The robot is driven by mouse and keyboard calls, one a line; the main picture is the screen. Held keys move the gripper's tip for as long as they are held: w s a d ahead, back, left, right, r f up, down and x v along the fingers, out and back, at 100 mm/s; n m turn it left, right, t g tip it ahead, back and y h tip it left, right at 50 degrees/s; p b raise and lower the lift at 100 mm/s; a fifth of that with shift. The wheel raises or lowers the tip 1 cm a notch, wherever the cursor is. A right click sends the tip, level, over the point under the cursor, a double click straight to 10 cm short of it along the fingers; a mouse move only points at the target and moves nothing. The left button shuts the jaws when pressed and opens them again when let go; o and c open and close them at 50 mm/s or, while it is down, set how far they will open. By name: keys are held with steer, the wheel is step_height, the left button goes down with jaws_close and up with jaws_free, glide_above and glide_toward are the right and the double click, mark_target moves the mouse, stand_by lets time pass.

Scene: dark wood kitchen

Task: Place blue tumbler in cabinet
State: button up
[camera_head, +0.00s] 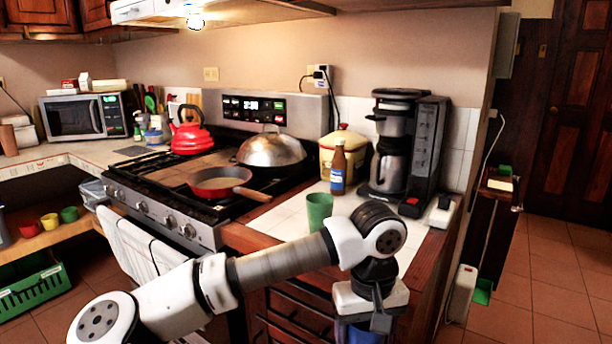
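My gripper (372,322) is at the bottom of the view, pointing down in front of the counter's front edge. Its fingertips are cut off or hidden, so I cannot tell whether they are open or shut. A blue surface (358,336) shows right under the gripper's white body at the bottom edge. It may be the blue tumbler, but too little shows to be sure. Dark wood wall cabinets (40,12) hang at the upper left. Wooden drawer fronts (290,312) are below the counter, partly behind my arm.
A green cup (319,211) stands on the tiled counter close behind my arm. A brown bottle (338,168), coffee maker (392,150) and yellow canister (344,140) stand behind it. The stove holds a red pan (213,181), red kettle (190,137) and domed lid (270,150).

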steer(key=w+a+f, duration=0.2)
steer(key=a+f, duration=0.1)
steer(key=f, duration=1)
steer(key=w+a+f+m, duration=0.1)
steer(key=w+a+f, duration=0.2)
steer(key=f, duration=1.1)
steer(key=w+a+f+m, duration=0.1)
steer(key=w+a+f, duration=0.2)
steer(key=f, duration=1)
steer(key=shift+w+a+f, duration=0.15)
steer(key=shift+w+a, duration=0.05)
steer(key=shift+a, duration=0.3)
steer(key=shift+s, duration=0.1)
steer(key=s+f, duration=0.4)
steer(key=f, duration=0.1)
steer(key=shift+s+a+f, duration=0.15)
steer(key=shift+a+f, duration=0.05)
steer(key=shift+f, duration=0.05)
